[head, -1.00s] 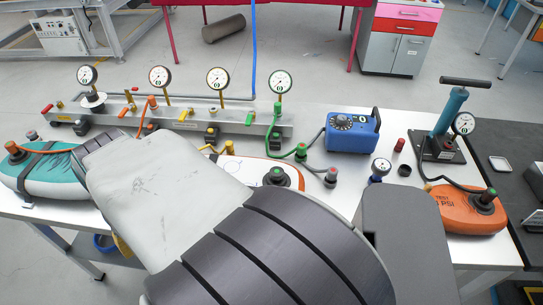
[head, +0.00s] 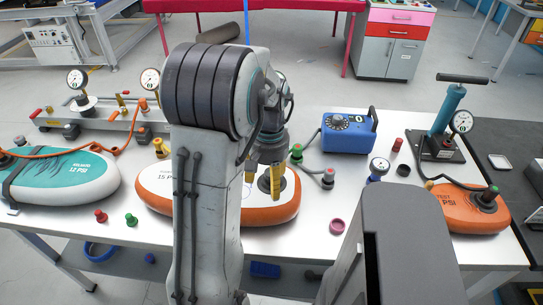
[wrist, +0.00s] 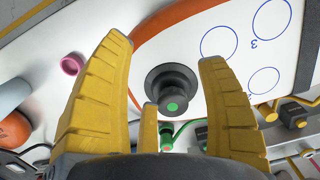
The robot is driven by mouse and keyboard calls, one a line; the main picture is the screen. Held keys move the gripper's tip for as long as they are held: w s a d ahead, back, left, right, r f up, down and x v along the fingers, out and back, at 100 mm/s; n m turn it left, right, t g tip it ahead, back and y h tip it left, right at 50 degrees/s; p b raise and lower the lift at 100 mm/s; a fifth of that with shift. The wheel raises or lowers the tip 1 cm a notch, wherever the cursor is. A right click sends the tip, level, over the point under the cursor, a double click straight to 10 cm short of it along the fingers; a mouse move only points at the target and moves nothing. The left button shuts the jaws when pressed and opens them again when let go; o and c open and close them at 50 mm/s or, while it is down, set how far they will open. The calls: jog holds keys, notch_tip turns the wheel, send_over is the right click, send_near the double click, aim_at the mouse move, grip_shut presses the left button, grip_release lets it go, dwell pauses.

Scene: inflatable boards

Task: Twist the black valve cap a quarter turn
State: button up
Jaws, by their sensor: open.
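The black valve cap (wrist: 170,90), round with a green centre, sits on a wide dark base on the white and orange middle board. In the wrist view it shows between the yellow fingers of my gripper (wrist: 164,55), with board visible on both sides of it. My gripper is open and empty. In the head view my gripper (head: 262,182) points down over the right part of the middle board (head: 155,183), and its fingers partly hide the cap. I cannot tell the exact height of the fingertips over the cap.
A teal board (head: 100,175) lies to the left and an orange test board (head: 460,212) with its own valve to the right. A blue box (head: 350,138), a hand pump (head: 446,112), a pink ring (head: 337,226) and loose red and green caps stand on the white table.

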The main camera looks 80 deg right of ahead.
jog(key=shift+n+h, duration=0.7)
jog(key=shift+n, duration=0.1)
jog(key=d+r, duration=0.1)
jog(key=d, duration=0.1)
jog(key=d+r, duration=0.1)
jog(key=d, duration=0.1)
jog(key=d+r, duration=0.2)
jog(key=shift+s, duration=0.1)
jog(key=shift+a+f+n, duration=0.15)
jog(key=shift+a+n, duration=0.3)
jog(key=shift+n, duration=0.05)
jog(key=shift+f+p, duration=0.2)
jog(key=shift+p, duration=0.1)
jog(key=shift+f+p, duration=0.45)
jog(key=shift+f, duration=2.95)
jog(key=shift+o, duration=0.2)
jog(key=shift+a+y, duration=0.1)
jog(key=shift+y, duration=0.2)
jog(key=c, duration=1.2)
jog(key=shift+f, duration=0.1)
